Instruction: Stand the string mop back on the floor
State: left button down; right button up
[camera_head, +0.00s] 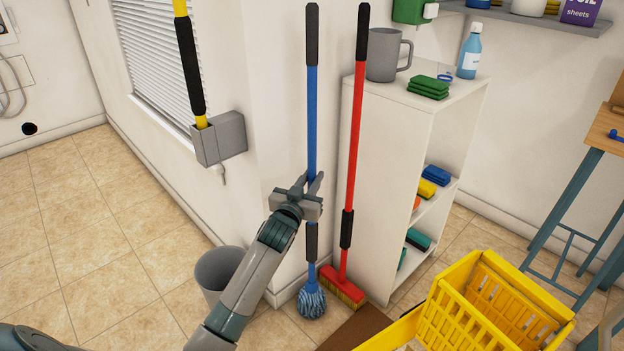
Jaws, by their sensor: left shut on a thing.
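The string mop has a blue handle (312,110) with black grips and a blue-white string head (312,303). It stands nearly upright in front of the wall corner, head down at the floor. I cannot tell whether the strings bear on the floor. My left gripper (314,184) is shut on the blue handle, around its middle, and hides a short piece of it. My right gripper is not in view.
A red broom (354,130) leans just right of the mop, beside a white shelf unit (385,170). A grey bin (215,270) stands to the left. A yellow wringer bucket (450,318) is at the lower right. Tiled floor at the left is clear.

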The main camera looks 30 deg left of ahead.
pick_arm(q)
jog(key=shift+f, duration=0.2)
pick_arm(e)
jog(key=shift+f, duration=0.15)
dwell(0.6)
pick_arm(q)
jog(key=c, duration=1.5)
grip_release()
jog(key=shift+f, duration=0.15)
jog(key=shift+s+d+p, duration=0.4)
jog(key=shift+s+p, duration=0.05)
jog(key=shift+s, duration=2.45)
jog(key=shift+s+d+p, duration=0.35)
jog(key=shift+s+p, duration=0.15)
jog(key=shift+s, duration=2.35)
jog(key=shift+s+d+p, duration=0.4)
jog(key=shift+s+p, duration=0.05)
jog(key=shift+s, duration=2.45)
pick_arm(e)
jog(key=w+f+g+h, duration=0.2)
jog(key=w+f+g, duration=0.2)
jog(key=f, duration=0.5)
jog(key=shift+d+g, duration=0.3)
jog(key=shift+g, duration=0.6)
pick_arm(q)
jog(key=shift+s, duration=0.15)
